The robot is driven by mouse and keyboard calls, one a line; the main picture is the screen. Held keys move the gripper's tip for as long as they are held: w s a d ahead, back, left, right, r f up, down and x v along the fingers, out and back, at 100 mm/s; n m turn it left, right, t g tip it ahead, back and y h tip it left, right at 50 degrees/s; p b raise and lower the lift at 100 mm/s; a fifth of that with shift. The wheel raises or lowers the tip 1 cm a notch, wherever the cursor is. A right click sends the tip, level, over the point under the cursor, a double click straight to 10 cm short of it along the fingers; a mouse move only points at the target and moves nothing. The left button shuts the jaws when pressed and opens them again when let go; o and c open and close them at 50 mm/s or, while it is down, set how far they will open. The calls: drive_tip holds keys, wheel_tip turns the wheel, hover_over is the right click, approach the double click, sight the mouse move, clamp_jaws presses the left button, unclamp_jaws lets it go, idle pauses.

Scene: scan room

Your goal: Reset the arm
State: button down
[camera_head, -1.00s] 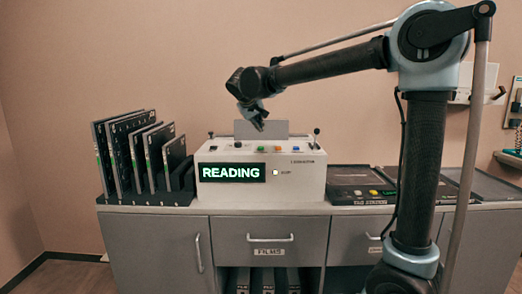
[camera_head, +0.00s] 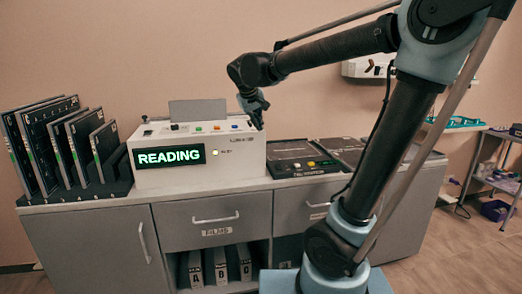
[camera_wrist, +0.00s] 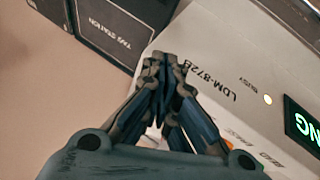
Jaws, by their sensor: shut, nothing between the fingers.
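My gripper (camera_head: 257,118) hangs from my bent arm at the right end of the white reader box, and its fingers are together with nothing between them. In the wrist view my gripper (camera_wrist: 165,75) shows its fingertips meeting over the white box face (camera_wrist: 215,70). The reader box (camera_head: 235,150) stands on the cabinet top with a green "READING" display (camera_head: 170,157), small coloured buttons and a grey plate (camera_head: 198,110) upright at its top. Whether my gripper touches the box I cannot tell.
A black rack (camera_head: 90,190) of upright dark cassettes (camera_head: 35,145) stands at the left. Dark flat trays (camera_head: 300,160) lie right of the box. Labelled binders (camera_head: 220,268) stand in the open shelf below. A side table (camera_head: 505,185) is at the far right, with open floor before it.

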drive_tip(key=s+d+f+m+g, duration=0.1)
drive_tip(key=s+d+f, duration=0.4)
drive_tip(key=s+d, duration=0.25)
drive_tip(key=s+d+f+m+g, duration=0.2)
drive_tip(key=s+d+f, duration=0.35)
drive_tip(key=d, duration=0.35)
drive_tip(key=s+d+f+m+y, duration=0.1)
drive_tip(key=s+d+f, duration=0.1)
drive_tip(key=s+f, duration=0.4)
drive_tip(key=s+d+f+m+g+y, duration=0.1)
drive_tip(key=s+d+f, duration=0.1)
drive_tip(key=s+f, duration=0.5)
drive_tip(key=shift+s+d, duration=0.25)
drive_tip(key=shift+s, duration=0.15)
drive_tip(key=shift+w+f, duration=0.15)
drive_tip(key=shift+w, duration=0.3)
